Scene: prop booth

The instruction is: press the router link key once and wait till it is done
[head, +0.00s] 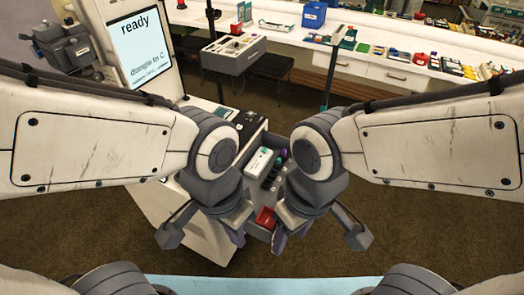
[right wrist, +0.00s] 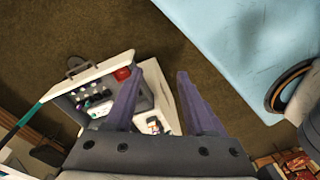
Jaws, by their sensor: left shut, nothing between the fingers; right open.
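No object in view is clearly labelled as the router, and I cannot make out a link key. A small white box with a teal mark (head: 260,162) lies in the open grey drawer; it also shows in the right wrist view (right wrist: 100,108). My left gripper (head: 238,236) is shut and empty, low in front of the white cabinet. My right gripper (head: 288,236) is open and empty beside it, over the drawer's near side. My arms hide part of the drawer and cabinet.
A screen (head: 142,48) reads "ready" with smaller text below. The drawer also holds a red block (head: 265,217) and several dark round items. A long white counter (head: 360,60) with many goods stands behind. A pale blue surface (head: 240,285) lies close in front.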

